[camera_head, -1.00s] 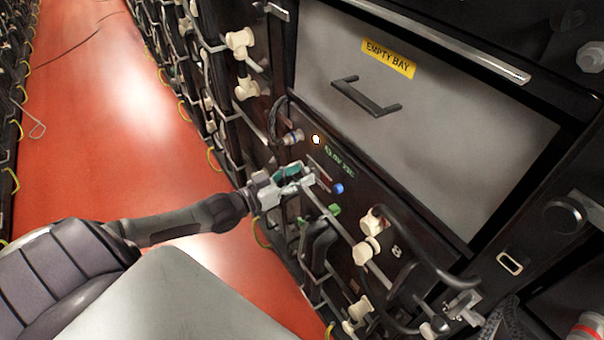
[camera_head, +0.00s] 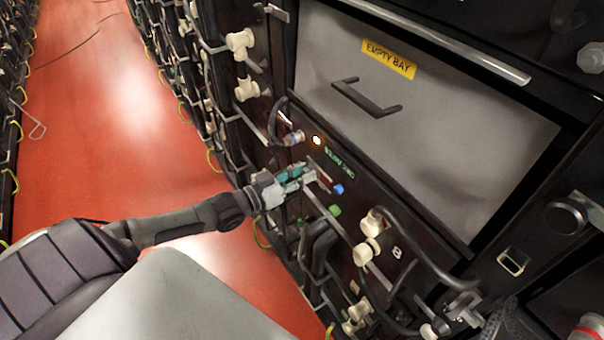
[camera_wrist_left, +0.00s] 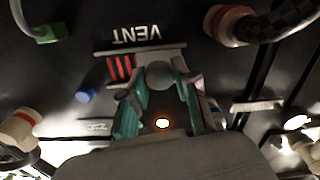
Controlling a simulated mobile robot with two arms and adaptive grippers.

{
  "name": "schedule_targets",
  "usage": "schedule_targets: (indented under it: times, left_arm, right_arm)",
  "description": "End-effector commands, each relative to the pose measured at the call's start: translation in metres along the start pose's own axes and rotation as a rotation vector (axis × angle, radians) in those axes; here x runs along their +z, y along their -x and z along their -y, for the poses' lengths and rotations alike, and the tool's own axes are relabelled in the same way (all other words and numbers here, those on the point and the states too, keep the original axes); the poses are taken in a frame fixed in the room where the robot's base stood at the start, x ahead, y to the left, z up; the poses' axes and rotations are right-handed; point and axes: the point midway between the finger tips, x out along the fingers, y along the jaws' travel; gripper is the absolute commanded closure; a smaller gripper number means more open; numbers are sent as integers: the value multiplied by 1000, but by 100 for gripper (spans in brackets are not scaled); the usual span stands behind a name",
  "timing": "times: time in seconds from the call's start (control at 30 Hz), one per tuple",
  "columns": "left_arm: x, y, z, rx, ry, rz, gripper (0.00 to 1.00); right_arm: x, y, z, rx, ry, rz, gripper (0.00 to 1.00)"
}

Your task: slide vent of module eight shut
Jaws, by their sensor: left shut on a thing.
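The module front carries a vent (camera_wrist_left: 120,68), a slot with red stripes showing on one side of my fingers, beside an upside-down "VENT" label (camera_wrist_left: 137,34) in the wrist view. In the head view its red part (camera_head: 325,181) shows just right of my fingertips. My left gripper (camera_head: 306,177) reaches the panel from the left. In the wrist view its green-sided fingers (camera_wrist_left: 160,85) are shut on the grey vent slider (camera_wrist_left: 159,75); the fingers hide part of it. An "8" mark (camera_head: 397,252) is on the panel. My right gripper is out of view.
A blue button (camera_head: 338,189) and a green one (camera_head: 335,210) sit close to the vent. Cream connectors (camera_head: 372,222) and black cables stick out lower right. The red aisle floor (camera_head: 110,120) is clear.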

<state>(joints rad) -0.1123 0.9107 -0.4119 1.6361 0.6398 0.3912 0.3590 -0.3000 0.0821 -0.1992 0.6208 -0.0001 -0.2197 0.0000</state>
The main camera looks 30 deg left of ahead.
Motion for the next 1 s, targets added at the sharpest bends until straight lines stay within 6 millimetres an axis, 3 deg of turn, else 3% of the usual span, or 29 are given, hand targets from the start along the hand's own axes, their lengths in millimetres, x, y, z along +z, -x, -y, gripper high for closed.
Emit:
schedule_targets:
  times: [0.3, 0.63, 0.67, 0.7, 0.8, 1.0]
  left_arm:
    - [6, 0, -41, 0, 6, 2, 100]
    - [10, 0, -45, 3, 1, 3, 100]
    - [10, 0, -45, 3, 1, 3, 66]
    - [10, 0, -45, 3, 2, 3, 59]
    - [10, 0, -45, 2, 2, 2, 44]
    - [9, 0, -44, 1, 1, 1, 44]
  right_arm:
    - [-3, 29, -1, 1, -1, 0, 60]
    - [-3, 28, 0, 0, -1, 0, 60]
    - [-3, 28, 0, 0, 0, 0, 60]
    - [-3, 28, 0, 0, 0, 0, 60]
    - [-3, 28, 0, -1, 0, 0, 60]
    - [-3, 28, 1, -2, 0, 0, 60]
